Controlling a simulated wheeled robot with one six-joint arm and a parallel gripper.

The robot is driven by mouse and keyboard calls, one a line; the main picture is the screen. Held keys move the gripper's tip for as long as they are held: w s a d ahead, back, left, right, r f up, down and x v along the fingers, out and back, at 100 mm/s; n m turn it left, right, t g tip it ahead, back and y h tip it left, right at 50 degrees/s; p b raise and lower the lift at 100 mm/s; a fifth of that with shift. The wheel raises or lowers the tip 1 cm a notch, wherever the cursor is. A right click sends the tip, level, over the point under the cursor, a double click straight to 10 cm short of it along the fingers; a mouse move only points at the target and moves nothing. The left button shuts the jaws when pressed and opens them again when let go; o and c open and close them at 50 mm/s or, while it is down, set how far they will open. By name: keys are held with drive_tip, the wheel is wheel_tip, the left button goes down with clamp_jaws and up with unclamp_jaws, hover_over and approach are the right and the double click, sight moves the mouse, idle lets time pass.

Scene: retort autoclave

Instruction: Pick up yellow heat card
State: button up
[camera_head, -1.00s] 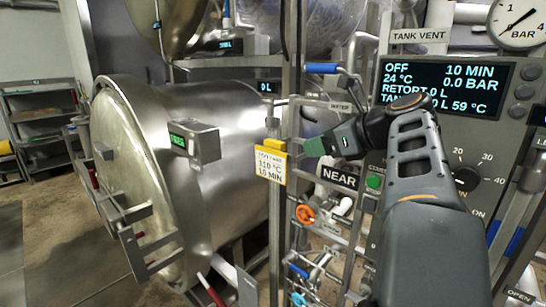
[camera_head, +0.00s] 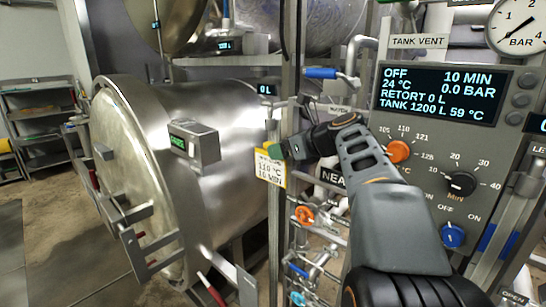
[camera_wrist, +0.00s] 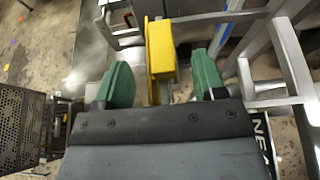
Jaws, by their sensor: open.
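The yellow heat card (camera_head: 270,170), a white printed card in a yellow frame, hangs upright on a metal post in front of the retort. My gripper (camera_head: 278,151) is at the card's upper right edge in the head view and hides part of its top. In the wrist view, the yellow card part (camera_wrist: 160,45) stands between the two green fingers of my open gripper (camera_wrist: 163,66). A gap shows on each side of it, wider on the right.
The round steel retort (camera_head: 205,190) stands left of the card. Rails, pipes and an orange valve wheel (camera_head: 304,214) lie close below my arm. The control panel (camera_head: 440,150) is at the right. Metal bars (camera_wrist: 265,60) stand near the right finger in the wrist view.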

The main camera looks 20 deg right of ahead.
drive_tip(key=shift+x, duration=1.1)
drive_tip(key=shift+c, duration=0.2)
drive_tip(key=c, duration=1)
drive_tip(key=shift+r, duration=0.1)
